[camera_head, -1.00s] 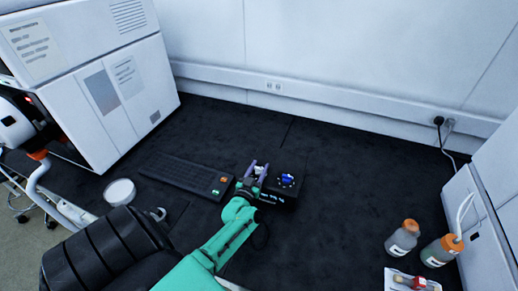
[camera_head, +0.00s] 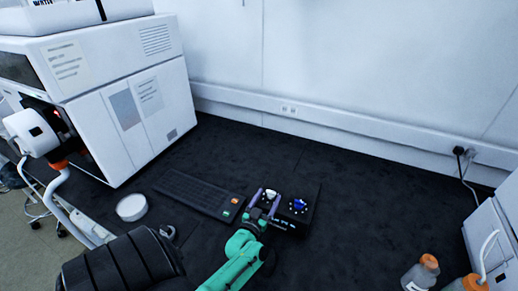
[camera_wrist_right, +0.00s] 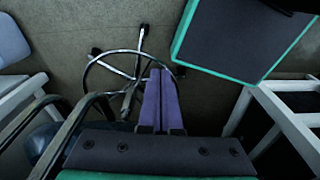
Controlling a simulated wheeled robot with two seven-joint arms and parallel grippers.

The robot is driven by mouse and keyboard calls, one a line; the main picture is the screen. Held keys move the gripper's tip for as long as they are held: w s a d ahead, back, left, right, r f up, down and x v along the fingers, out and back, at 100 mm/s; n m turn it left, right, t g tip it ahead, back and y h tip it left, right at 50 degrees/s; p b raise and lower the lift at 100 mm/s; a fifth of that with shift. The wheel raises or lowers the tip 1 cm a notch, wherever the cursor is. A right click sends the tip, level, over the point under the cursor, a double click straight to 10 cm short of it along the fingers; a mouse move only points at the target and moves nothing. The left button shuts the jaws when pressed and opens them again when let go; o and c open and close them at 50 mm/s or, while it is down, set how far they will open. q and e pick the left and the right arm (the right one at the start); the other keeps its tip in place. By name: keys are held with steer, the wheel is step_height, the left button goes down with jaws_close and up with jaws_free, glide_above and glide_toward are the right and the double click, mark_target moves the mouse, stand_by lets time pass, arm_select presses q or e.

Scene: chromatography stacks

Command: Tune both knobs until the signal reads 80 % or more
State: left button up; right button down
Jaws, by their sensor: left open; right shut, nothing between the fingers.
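A small black box (camera_head: 312,217) on the dark bench carries a blue knob (camera_head: 299,204) on its right and a white knob (camera_head: 271,193) on its left, each in a ring of white marks. My left gripper (camera_head: 264,201) is open, its purple fingers at the white knob. I cannot tell whether they touch it. The box's front is partly hidden by my green left wrist, and no signal reading is legible. My right gripper (camera_wrist_right: 161,75) shows in the right wrist view, shut and empty, pointing over the floor, away from the box.
A black keyboard-like panel (camera_head: 195,193) with orange and green keys lies left of the box. A white round dish (camera_head: 132,207) and a large white instrument (camera_head: 130,110) are further left. Orange-capped bottles (camera_head: 428,266) stand at lower right. The bench behind the box is clear.

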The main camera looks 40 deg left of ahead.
arm_select(q)
steer(key=b+v, duration=0.1)
steer(key=v, duration=1)
steer(key=shift+s, duration=0.1)
